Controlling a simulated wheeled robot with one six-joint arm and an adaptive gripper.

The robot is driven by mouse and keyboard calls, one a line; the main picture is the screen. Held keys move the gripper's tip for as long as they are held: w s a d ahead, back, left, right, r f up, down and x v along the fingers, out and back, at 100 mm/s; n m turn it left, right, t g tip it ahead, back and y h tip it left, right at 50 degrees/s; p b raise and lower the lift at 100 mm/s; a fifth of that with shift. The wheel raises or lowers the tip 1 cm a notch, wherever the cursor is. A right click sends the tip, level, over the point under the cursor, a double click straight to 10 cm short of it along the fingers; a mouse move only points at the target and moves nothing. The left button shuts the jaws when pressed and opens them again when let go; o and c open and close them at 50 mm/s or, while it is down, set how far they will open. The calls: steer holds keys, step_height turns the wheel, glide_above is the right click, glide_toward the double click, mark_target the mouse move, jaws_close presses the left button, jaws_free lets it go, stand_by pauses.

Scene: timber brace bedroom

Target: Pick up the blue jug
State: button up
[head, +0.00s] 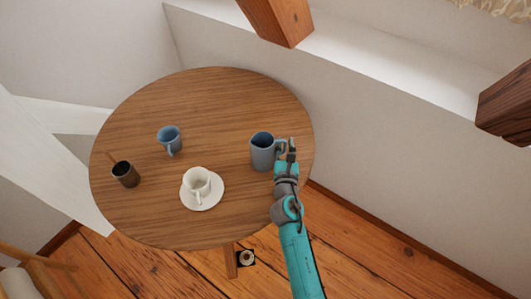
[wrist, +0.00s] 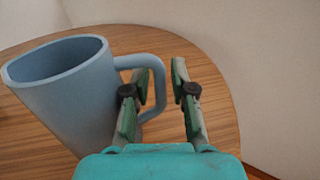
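The blue jug (head: 261,153) stands upright near the right edge of the round wooden table, its handle on the right. In the wrist view the jug (wrist: 68,95) fills the left side. My gripper (head: 287,148) is at the handle side of the jug. In the wrist view my gripper (wrist: 161,74) is open, with a gap between its fingers. The handle's outer bar shows in that gap. The left finger overlaps the handle's loop and the right finger is outside it. Whether either finger touches the handle I cannot tell.
On the table (head: 225,100) stand a smaller blue cup (head: 169,139), a white cup (head: 197,183) on a white saucer (head: 208,201), and a dark cup (head: 126,176) with a stick in it. A wall (head: 400,170) and timber beam (head: 277,20) lie beyond the table's right edge.

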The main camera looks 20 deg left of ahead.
jaws_close()
steer(key=shift+r, duration=0.25)
stand_by(0.3)
